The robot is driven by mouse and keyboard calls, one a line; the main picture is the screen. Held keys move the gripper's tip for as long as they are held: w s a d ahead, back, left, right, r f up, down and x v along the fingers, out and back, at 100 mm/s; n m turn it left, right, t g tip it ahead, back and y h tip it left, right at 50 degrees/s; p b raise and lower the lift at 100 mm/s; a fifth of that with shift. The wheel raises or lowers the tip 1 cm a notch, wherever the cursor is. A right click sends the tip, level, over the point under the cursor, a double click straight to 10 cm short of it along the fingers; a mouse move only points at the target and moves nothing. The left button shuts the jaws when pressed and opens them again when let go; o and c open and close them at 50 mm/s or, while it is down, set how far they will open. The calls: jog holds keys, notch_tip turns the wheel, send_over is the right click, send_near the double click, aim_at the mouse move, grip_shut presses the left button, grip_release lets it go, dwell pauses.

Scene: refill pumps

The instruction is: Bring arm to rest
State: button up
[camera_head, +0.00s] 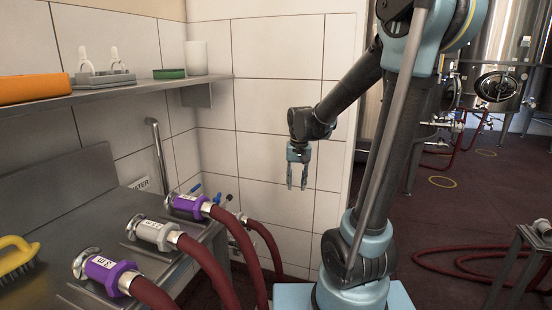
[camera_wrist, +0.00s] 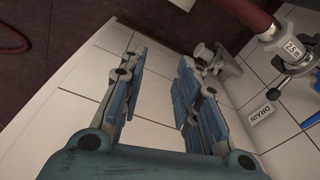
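My gripper (camera_head: 297,178) hangs in the air in front of the tiled wall, to the right of the steel bench, with its fingers pointing down. In the wrist view the two fingers of my gripper (camera_wrist: 155,88) stand apart with nothing between them, only wall tiles behind. My arm (camera_head: 375,150) rises from its base at the right and bends over toward the wall. The gripper touches nothing that I can see.
Purple (camera_head: 187,204) and grey (camera_head: 153,232) couplings with dark red hoses (camera_head: 207,265) lie on the steel bench (camera_head: 75,225). A shelf (camera_head: 150,86) holds an orange box (camera_head: 35,89). Steel tanks (camera_head: 500,40) stand at the right. A drain sign (camera_wrist: 262,113) is near the wrist.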

jog(key=s+d+f, duration=0.1)
jog(key=s+d, duration=0.2)
jog(key=s, duration=0.4)
jog(key=s+d+f, duration=0.2)
jog(key=s+d, duration=0.2)
jog(key=s, duration=0.3)
jog(key=s+d+f+n+t, duration=0.1)
jog(key=s+d, duration=0.3)
jog(key=s, duration=0.3)
jog(key=shift+s+d+f, duration=0.15)
jog(key=shift+s+f, duration=0.15)
jog(key=shift+f, duration=0.1)
jog(key=shift+s, duration=0.1)
